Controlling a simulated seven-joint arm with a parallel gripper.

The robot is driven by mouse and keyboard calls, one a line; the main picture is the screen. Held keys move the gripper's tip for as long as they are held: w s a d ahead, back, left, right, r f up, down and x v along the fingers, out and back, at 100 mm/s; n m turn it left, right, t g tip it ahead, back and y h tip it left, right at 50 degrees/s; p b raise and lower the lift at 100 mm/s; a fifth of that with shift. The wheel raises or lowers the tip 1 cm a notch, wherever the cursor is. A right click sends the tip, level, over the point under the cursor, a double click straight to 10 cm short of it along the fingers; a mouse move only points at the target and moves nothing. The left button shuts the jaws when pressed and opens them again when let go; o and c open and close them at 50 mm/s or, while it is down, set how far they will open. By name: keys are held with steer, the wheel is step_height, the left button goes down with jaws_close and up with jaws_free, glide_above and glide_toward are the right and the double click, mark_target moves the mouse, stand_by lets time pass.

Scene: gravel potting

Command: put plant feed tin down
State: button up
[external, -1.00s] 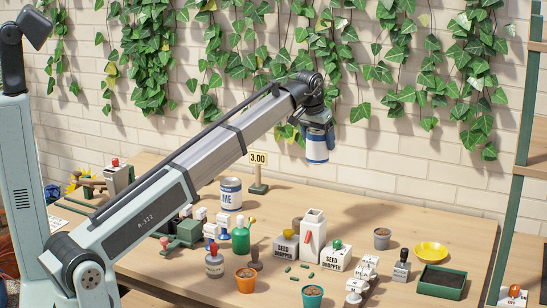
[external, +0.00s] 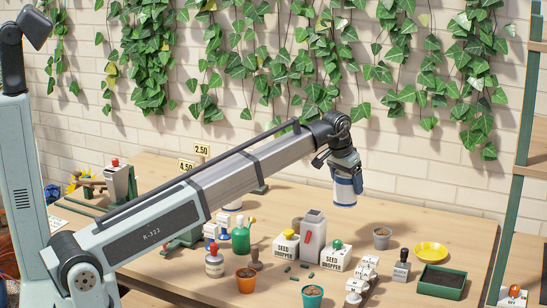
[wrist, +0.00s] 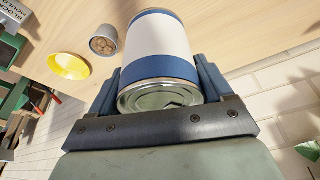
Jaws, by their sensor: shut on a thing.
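My gripper (external: 341,164) is shut on the plant feed tin (external: 344,190), a white tin with blue bands, and holds it roughly upright above the back right of the table. The tin's label text cannot be read. In the wrist view the tin (wrist: 165,45) sits between the two blue fingers of my gripper (wrist: 160,85), with its metal end rim towards the camera. The wooden table (external: 400,210) lies below it, and a gap shows between tin and tabletop.
A grey pot (external: 381,237), yellow saucer (external: 430,252) and green tray (external: 443,276) stand at the right. Seed dropper boxes (external: 335,259) and a grey-white canister (external: 312,230) stand left of the grey pot. The back right of the table looks clear. A brick wall (external: 420,170) rises behind.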

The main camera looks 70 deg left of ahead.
mark_target(338, 183)
steer(key=shift+f, duration=6.2)
steer(key=shift+f, duration=0.15)
steer(key=o, duration=1.4)
steer(key=shift+c, duration=0.2)
steer(key=v, duration=1.2)
steer(key=shift+d, duration=0.1)
